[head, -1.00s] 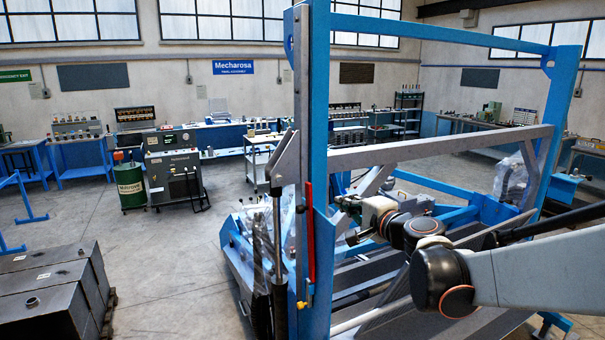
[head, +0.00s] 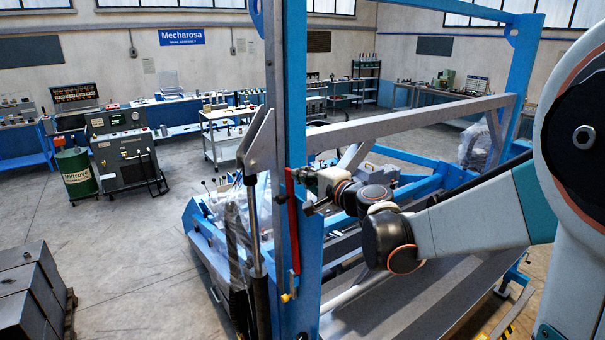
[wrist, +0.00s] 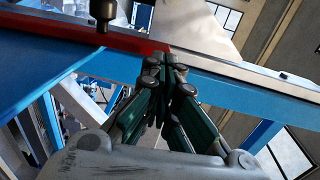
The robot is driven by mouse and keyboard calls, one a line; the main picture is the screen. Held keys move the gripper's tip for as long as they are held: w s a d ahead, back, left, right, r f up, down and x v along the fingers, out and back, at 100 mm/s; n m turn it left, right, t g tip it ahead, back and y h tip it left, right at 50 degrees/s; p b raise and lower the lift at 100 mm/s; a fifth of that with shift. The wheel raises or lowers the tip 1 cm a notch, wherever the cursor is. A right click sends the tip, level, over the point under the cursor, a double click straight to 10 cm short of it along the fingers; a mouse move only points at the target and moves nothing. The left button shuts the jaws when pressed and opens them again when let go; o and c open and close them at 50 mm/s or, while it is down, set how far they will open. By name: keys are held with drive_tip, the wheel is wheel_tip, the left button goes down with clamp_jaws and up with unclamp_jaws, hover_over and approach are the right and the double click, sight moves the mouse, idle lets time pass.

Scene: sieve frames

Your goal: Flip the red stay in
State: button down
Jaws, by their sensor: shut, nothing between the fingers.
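The red stay (head: 293,222) is a long narrow bar that stands upright along the blue post (head: 297,120) of the frame in the head view. A yellow fitting (head: 287,297) shows at its lower end. In the wrist view the red stay (wrist: 95,35) runs across the top, and its end lies at my fingertips. My gripper (head: 303,177) is near the upper end of the stay, to its right. In the wrist view my gripper (wrist: 168,65) has its fingers together with nothing between them. I cannot tell whether the fingertips touch the stay.
A grey crossbar (head: 410,122) spans the blue frame above my arm. A dark cylinder (head: 254,220) stands left of the post. A green drum (head: 76,172), a grey machine cabinet (head: 125,160) and dark metal boxes (head: 28,290) stand on the floor at left. Open floor lies between.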

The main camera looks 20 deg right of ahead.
drive_tip(key=shift+w, duration=0.25)
drive_tip(key=shift+s+r, duration=0.1)
drive_tip(key=shift+s, duration=0.1)
drive_tip(key=b+x, duration=0.2)
drive_tip(key=x, duration=0.3)
drive_tip(key=b+x, duration=0.2)
drive_tip(key=x, duration=0.3)
drive_tip(key=shift+f, duration=0.25)
drive_tip(key=shift+r, duration=0.15)
drive_tip(key=shift+r, duration=0.15)
